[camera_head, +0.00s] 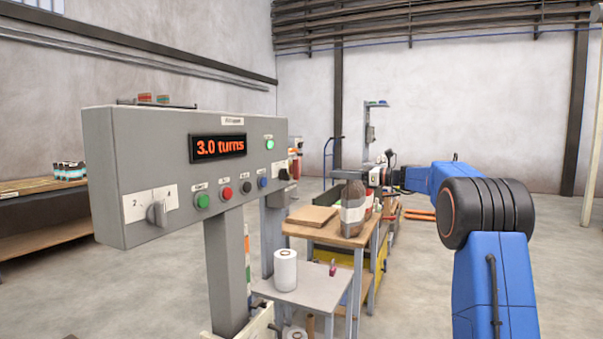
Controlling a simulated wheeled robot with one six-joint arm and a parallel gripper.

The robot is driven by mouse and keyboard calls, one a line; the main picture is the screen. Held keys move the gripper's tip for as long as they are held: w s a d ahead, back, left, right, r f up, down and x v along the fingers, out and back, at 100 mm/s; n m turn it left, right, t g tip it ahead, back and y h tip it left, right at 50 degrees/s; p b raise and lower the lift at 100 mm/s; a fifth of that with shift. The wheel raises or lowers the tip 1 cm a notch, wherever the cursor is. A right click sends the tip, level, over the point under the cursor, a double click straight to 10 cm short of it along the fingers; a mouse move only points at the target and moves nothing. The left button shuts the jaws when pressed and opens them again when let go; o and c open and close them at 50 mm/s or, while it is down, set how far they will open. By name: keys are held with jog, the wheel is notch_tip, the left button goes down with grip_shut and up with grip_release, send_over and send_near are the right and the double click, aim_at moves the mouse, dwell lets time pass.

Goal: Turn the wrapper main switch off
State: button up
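The grey wrapper panel (135,130) stands on a post at the left. Its display (217,147) reads "3.0 turns", and a green lamp (270,144) is lit at its upper right. A black switch (283,175) sits at the panel's lower right under a pale label; it looks like the main switch, but its label and position are too small to read. My gripper (347,176) is small at the end of my blue arm, right of the panel and apart from it in the picture. Its fingers are too unclear to tell open from shut.
A low table (318,295) with a white roll (285,270) stands right of the post. Open floor lies at the right.

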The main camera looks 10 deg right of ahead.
aim_at(299, 171)
jog(key=x, duration=1.5)
jog(key=shift+w+a, duration=0.2)
jog(key=shift+a, duration=0.1)
jog(key=c, duration=0.7)
